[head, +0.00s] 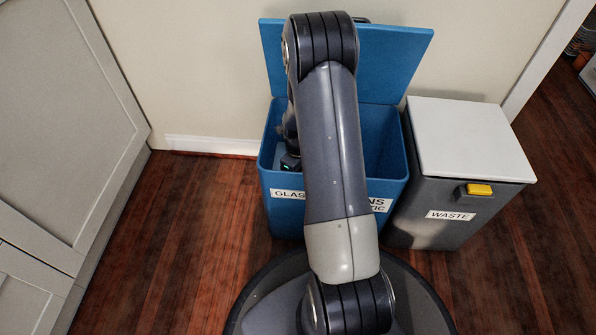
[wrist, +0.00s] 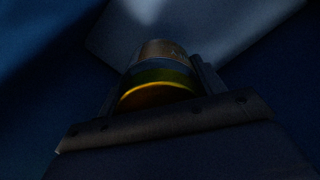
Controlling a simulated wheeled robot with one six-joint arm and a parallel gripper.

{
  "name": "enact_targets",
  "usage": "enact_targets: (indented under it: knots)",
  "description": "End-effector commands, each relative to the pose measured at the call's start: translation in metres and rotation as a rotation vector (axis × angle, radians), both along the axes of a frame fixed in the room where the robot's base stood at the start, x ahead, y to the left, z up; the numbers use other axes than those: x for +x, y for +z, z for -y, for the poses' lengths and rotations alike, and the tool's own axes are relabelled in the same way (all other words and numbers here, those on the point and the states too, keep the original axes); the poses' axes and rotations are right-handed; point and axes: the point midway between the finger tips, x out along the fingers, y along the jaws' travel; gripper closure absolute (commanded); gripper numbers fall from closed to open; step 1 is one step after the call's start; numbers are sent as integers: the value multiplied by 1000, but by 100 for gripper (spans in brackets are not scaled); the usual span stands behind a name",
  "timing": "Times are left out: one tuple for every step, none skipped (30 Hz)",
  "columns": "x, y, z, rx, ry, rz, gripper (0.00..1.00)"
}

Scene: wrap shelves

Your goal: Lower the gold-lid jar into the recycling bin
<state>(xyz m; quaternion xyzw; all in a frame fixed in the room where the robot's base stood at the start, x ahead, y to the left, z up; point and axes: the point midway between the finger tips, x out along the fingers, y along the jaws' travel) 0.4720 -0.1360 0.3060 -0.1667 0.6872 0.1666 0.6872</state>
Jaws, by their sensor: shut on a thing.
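The recycling bin (head: 284,218) is blue, with its lid (head: 396,62) raised against the wall. Its front label is partly covered by my arm. In the wrist view, my gripper (wrist: 160,78) is shut on the gold-lid jar (wrist: 162,50), with the gold lid (wrist: 160,93) nearest the camera. Dark blue surfaces surround the jar, and a paler flat patch lies beyond it. In the head view my wrist goes down inside the bin at its left side; the jar and fingertips are hidden there.
A grey waste bin (head: 437,228) with a closed white lid (head: 468,137) and a yellow latch (head: 479,189) stands just right of the blue bin. A pale cabinet (head: 68,110) is at the left. The wooden floor (head: 195,215) between cabinet and bin is clear.

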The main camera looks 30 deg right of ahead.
Motion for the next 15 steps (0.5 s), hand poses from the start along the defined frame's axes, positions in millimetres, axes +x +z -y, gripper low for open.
enact_targets:
  knots:
    - [0, -1, 0, 0, 0, 0, 63]
    - [0, -1, 0, 0, 0, 0, 63]
    - [0, -2, 0, 0, 0, 0, 63]
    - [0, -2, 0, 0, 0, 0, 63]
    - [0, -2, 0, 0, 0, 0, 63]
    - [0, -3, 0, 0, 0, 0, 63]
    - [0, -4, 0, 0, 0, 0, 63]
    - [0, -4, 0, 0, 0, 0, 63]
    - [0, -5, 0, 0, 0, 0, 63]
    - [0, -5, 0, 0, 0, 0, 63]
    - [0, -5, 0, 0, 0, 0, 63]
    - [0, -6, 0, 0, 0, 0, 63]
    - [0, -7, 0, 0, 0, 0, 63]
    - [0, -7, 0, 0, 0, 0, 63]
    - [0, -8, 0, 0, 0, 0, 63]
